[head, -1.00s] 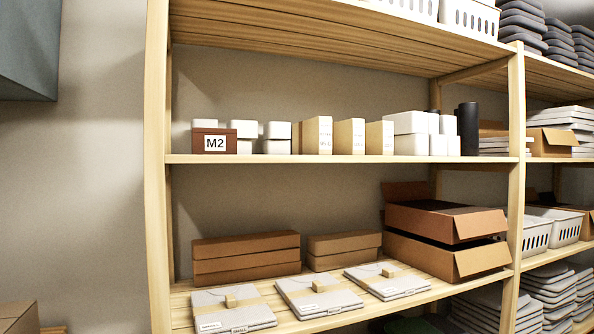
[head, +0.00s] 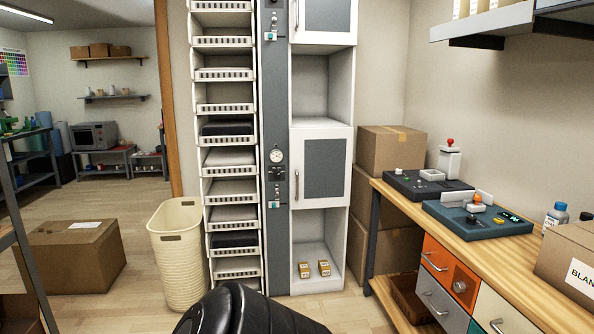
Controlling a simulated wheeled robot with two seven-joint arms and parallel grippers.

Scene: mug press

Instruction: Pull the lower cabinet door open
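The lower cabinet door (head: 325,168) is white-framed with a grey panel. It is on the tall white cabinet in the middle of the head view and looks shut. Its slim vertical handle (head: 296,185) is on the left side of the door. A similar upper door (head: 321,16) shows above, past an open shelf space, cut off by the top edge. Neither of my grippers is in view, so I cannot see whether they are open or shut.
A cream laundry bin (head: 178,245) stands left of the tray rack (head: 232,190). A workbench (head: 455,222) with drawers is on the right. Cardboard boxes (head: 388,150) are stacked beside the cabinet. A black rounded shape covers the bottom middle. Floor is clear between bin and left box (head: 88,262).

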